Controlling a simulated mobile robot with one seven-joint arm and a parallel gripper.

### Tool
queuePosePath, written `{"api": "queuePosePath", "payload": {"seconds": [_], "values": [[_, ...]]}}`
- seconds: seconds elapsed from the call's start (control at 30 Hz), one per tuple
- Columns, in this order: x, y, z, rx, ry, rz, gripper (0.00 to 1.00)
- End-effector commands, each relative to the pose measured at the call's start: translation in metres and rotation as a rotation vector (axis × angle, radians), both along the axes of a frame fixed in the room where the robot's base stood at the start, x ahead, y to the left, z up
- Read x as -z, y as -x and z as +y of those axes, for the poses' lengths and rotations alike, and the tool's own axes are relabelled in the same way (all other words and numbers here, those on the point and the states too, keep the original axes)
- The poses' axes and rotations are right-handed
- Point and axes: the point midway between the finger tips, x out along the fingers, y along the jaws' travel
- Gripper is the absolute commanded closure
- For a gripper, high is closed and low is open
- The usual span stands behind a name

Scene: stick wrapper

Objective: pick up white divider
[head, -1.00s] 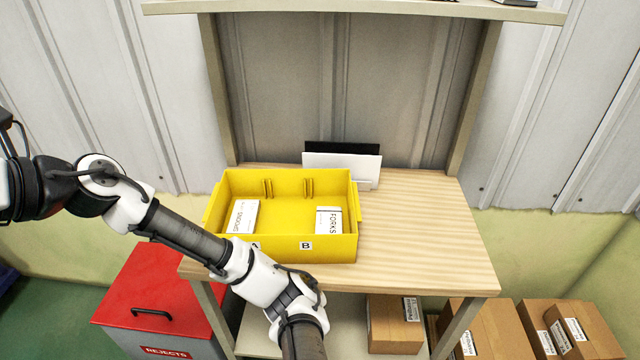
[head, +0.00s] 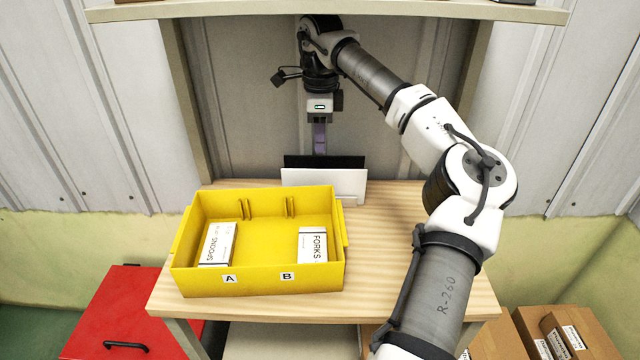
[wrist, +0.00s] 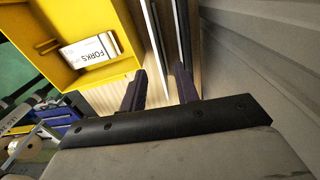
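The white divider (head: 322,184) stands upright at the back of the wooden table, just behind the yellow bin, in front of a black divider (head: 324,161). My gripper (head: 319,150) points down over the dividers from above. In the wrist view my gripper (wrist: 160,71) is open, and the white divider (wrist: 156,40) shows edge-on as a thin plate lined up with the gap between the fingers. The black divider (wrist: 183,38) lines up with the right finger there. I cannot tell whether either finger touches a divider.
The yellow bin (head: 258,285), marked A and B, holds a SPOONS box (head: 218,244) and a FORKS box (head: 312,246). A shelf (head: 330,12) runs above the table and a wall panel stands close behind. The right side of the wooden table (head: 385,235) is clear.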

Motion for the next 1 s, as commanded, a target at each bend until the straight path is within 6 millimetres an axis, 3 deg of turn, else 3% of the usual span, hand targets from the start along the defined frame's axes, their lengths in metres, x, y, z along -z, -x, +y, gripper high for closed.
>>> {"api": "queuePosePath", "payload": {"seconds": [0.3,1.0], "values": [[0.049,0.001,-0.003,0.001,0.003,0.005,0.69],[0.118,0.005,-0.009,0.001,0.002,0.0,0.69]]}}
